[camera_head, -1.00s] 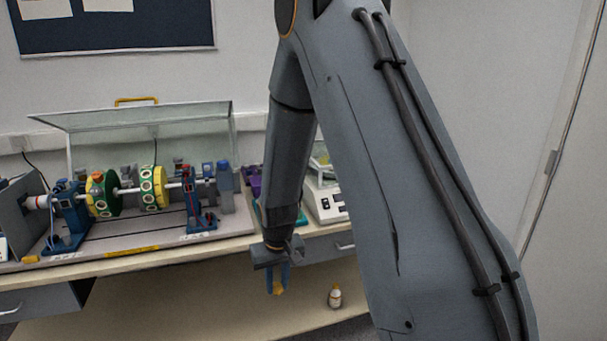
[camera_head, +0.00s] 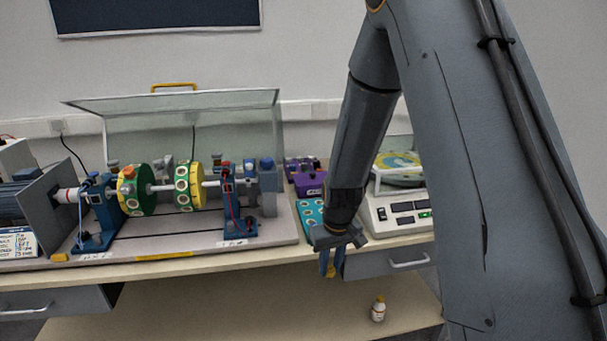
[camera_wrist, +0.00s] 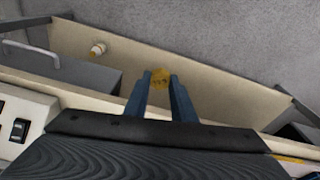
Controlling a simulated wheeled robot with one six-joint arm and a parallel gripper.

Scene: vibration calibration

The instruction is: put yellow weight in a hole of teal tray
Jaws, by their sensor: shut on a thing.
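My gripper (camera_head: 332,262) points down in front of the bench's front edge, with blue fingers shut on the small yellow weight (camera_wrist: 160,79). In the head view the weight shows as a small yellow spot (camera_head: 331,270) at the fingertips. The teal tray (camera_head: 309,212) lies on the bench behind my gripper, between the rig and the scale. My arm hides part of the tray, and few of its holes show.
A rig with green and yellow discs (camera_head: 188,187) stands on the bench at left under a raised clear cover. A scale (camera_head: 402,210) is right of the tray, purple blocks (camera_head: 309,182) behind it. A small bottle (camera_head: 378,309) stands on the lower shelf.

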